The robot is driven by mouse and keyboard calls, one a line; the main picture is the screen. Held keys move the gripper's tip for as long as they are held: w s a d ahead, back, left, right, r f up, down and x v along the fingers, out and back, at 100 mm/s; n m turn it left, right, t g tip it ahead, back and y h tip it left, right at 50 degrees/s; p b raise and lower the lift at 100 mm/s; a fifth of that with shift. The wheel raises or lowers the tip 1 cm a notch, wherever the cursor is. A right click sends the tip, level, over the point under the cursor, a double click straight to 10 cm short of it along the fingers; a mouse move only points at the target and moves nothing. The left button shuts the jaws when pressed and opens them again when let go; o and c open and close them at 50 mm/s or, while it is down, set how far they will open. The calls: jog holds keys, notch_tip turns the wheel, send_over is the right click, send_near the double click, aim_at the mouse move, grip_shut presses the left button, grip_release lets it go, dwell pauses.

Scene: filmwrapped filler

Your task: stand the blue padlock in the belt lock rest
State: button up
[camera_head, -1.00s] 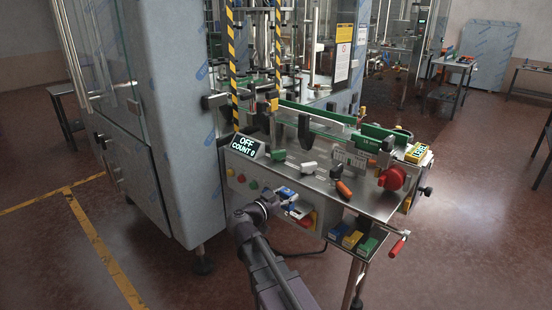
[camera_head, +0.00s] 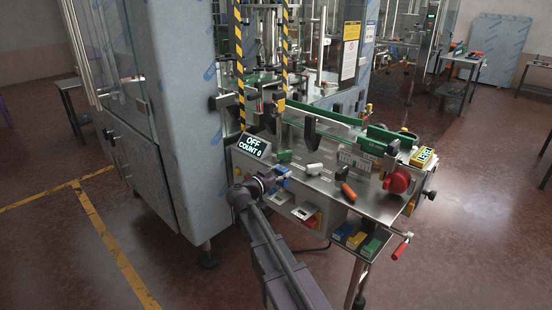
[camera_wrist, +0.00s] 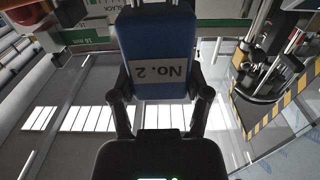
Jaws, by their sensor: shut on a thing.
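The blue padlock (camera_wrist: 158,50) fills the upper middle of the wrist view, with a white "No. 2" label upside down in the picture. My gripper (camera_wrist: 160,100) is shut on it, one finger at each side. In the head view my gripper (camera_head: 273,182) holds the padlock (camera_head: 284,172) at the front edge of the steel worktop (camera_head: 325,190), by the display. I cannot tell whether it touches the worktop. I cannot identify the belt lock rest with certainty.
An "OFF COUNT 0" display (camera_head: 252,146), a small green block (camera_head: 285,156), a white piece (camera_head: 314,170) and an orange-handled item (camera_head: 348,192) are on the worktop. A red knob (camera_head: 398,181) is at right. A tray (camera_head: 341,238) below holds blue, yellow and green items.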

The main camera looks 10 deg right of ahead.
jog(key=w, duration=0.1)
jog(key=w+r, duration=0.1)
jog(key=w, duration=0.1)
jog(key=shift+w+a+r+p, duration=0.1)
jog(key=shift+a+r+p, duration=0.05)
jog(key=shift+a+p, duration=0.2)
jog(key=shift+f+b, duration=0.3)
notch_tip(320, 180, down, 9)
jog(key=b, duration=0.9)
dwell(0.9)
jog(key=shift+f+b, duration=0.3)
jog(key=shift+b, duration=0.05)
dwell(1.5)
jog(key=o, duration=1.3)
jog(key=v, duration=1.2)
